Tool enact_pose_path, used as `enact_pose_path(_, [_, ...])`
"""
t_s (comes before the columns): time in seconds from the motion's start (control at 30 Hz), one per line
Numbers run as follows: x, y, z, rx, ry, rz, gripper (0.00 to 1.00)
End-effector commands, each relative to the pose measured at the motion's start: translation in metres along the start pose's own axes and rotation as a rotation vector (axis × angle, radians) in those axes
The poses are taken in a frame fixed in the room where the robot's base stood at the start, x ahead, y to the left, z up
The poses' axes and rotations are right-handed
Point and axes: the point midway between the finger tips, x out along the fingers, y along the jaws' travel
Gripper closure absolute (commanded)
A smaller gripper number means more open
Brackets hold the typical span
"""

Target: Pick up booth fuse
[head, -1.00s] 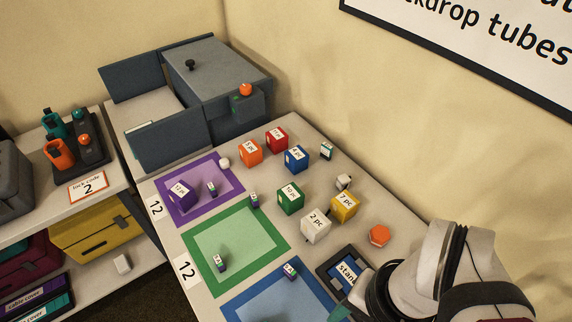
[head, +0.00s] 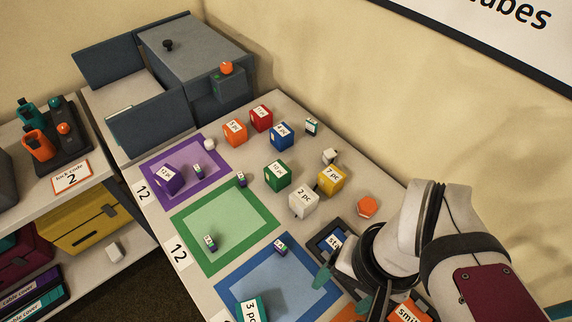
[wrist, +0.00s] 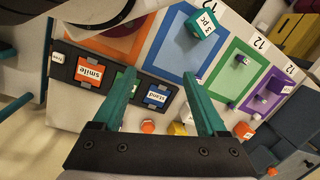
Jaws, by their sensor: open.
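No thing in view is labelled as the booth fuse, and I cannot tell which one it is. Small loose pieces include an orange hexagonal piece (head: 367,206), a small whitish block (head: 330,157), a small white-and-green block (head: 312,127) and a small white piece (head: 209,145). The orange hexagonal piece also shows in the wrist view (wrist: 148,127). My gripper (head: 343,290) is low at the right front of the table, over the dark tray area. In the wrist view, its two teal fingers (wrist: 160,76) are apart with nothing held between them.
Purple (head: 215,192), green (head: 187,252) and blue (head: 228,292) mats line the table's left side. Labelled cubes, including white (head: 303,203), yellow (head: 332,181) and green (head: 277,175), stand centrally. A dark word tray (wrist: 62,66) lies near my gripper. A grey cabinet (head: 215,60) stands behind.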

Motion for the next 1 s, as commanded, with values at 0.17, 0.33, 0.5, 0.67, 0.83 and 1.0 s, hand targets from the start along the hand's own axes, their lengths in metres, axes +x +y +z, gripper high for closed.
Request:
enact_pose_path(0.17, [0.007,-0.034,-0.038,-0.892,-0.024,0.061,0.25])
enact_pose_path(0.33, [0.036,-0.094,-0.076,-2.053,-0.092,0.119,0.25])
enact_pose_path(0.5, [0.064,-0.136,-0.088,-2.754,-0.161,0.139,0.25])
enact_pose_path(0.67, [0.085,-0.142,-0.091,-2.918,-0.187,0.138,0.25])
enact_pose_path(0.83, [0.134,-0.134,-0.094,-2.913,-0.19,0.135,0.25])
enact_pose_path(1.0, [0.168,-0.13,-0.098,-2.91,-0.185,0.137,0.25])
